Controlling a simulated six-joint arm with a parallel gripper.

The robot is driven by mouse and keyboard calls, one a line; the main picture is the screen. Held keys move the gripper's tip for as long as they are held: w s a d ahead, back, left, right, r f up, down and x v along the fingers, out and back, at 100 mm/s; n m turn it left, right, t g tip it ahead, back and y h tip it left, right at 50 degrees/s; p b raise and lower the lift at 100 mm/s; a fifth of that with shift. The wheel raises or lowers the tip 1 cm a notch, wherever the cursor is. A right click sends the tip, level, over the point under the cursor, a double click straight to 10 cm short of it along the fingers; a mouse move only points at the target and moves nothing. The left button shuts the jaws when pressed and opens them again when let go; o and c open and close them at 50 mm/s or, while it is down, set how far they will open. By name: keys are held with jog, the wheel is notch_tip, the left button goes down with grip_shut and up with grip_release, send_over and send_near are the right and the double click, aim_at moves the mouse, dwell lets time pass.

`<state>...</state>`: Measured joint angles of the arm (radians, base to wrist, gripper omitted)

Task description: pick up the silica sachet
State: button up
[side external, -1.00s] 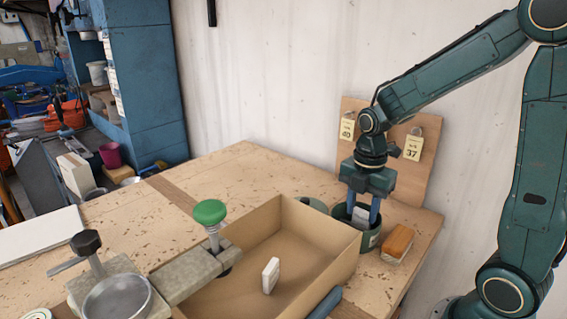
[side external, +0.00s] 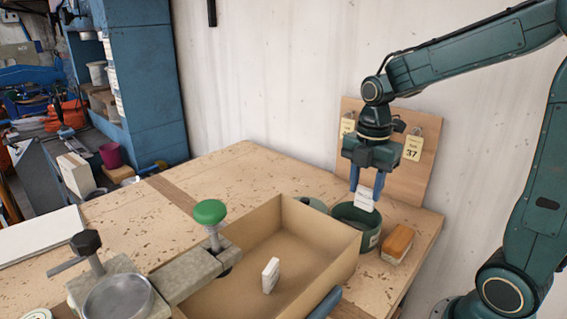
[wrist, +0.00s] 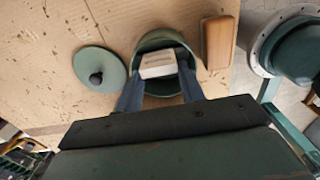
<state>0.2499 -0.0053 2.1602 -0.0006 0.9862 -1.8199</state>
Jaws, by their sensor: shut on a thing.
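A white sachet (side external: 363,197) is between the fingers of my gripper (side external: 366,194), which is shut on it just above the green tin (side external: 343,214). In the wrist view the sachet (wrist: 157,65) sits between the blue fingertips of my gripper (wrist: 158,78), with the open tin (wrist: 176,41) beneath it. Another white sachet-like piece (side external: 270,276) stands on edge in the cardboard box (side external: 328,256). I cannot tell which printing either one carries.
A brush with a wooden back (side external: 398,240) lies right of the tin. A round green lid (wrist: 99,66) lies on its left. A clamp with a green knob (side external: 210,212) stands left of the box. A board with tags (side external: 389,165) leans on the wall behind.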

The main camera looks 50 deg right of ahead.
aim_at(365, 190)
notch_tip(365, 190, up, 14)
dwell(0.4)
jog(key=shift+r, duration=0.1)
dwell(0.5)
jog(key=w+a+f, duration=0.2)
jog(key=a+f, duration=0.1)
jog(key=a, duration=0.9)
jog(key=w+a+f, duration=0.2)
jog(key=a+f, duration=0.1)
jog(key=a, duration=1)
jog(key=shift+w+a, duration=0.2)
jog(key=shift+w, duration=0.05)
jog(key=shift+f, duration=0.15)
jog(key=shift+f, duration=2.85)
